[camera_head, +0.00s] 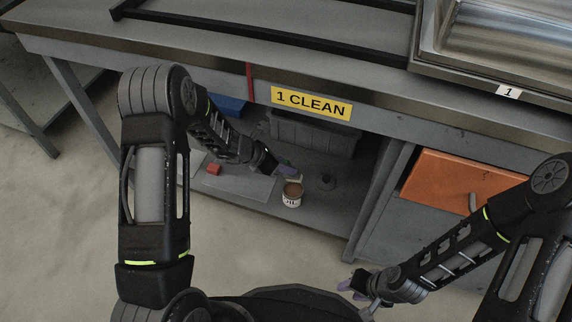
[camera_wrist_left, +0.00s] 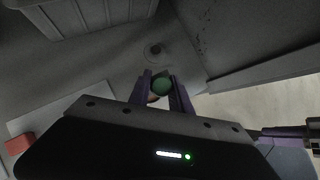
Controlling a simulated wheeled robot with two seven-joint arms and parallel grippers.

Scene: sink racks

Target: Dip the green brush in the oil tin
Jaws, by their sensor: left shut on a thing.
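The oil tin (camera_head: 292,196) stands upright on the low shelf under the counter, with a pale label and a brown top. My left gripper (camera_head: 287,170) reaches under the counter and is just above and behind the tin in the head view. In the left wrist view, the left gripper (camera_wrist_left: 161,92) is shut on the green brush (camera_wrist_left: 162,86), whose rounded green end shows between the purple fingers. The brush's lower part is hidden, and I cannot tell whether it touches the tin. My right gripper (camera_head: 357,297) is empty, its fingers apart, in front of the cabinet.
A small dark round object (camera_head: 326,182) sits on the shelf right of the tin. A red block (camera_head: 213,169) and a grey sheet (camera_head: 238,187) lie to the left. A grey crate (camera_head: 315,135) and blue bin (camera_head: 230,105) stand behind. The counter edge (camera_head: 390,119) overhangs; an orange drawer (camera_head: 455,180) is right.

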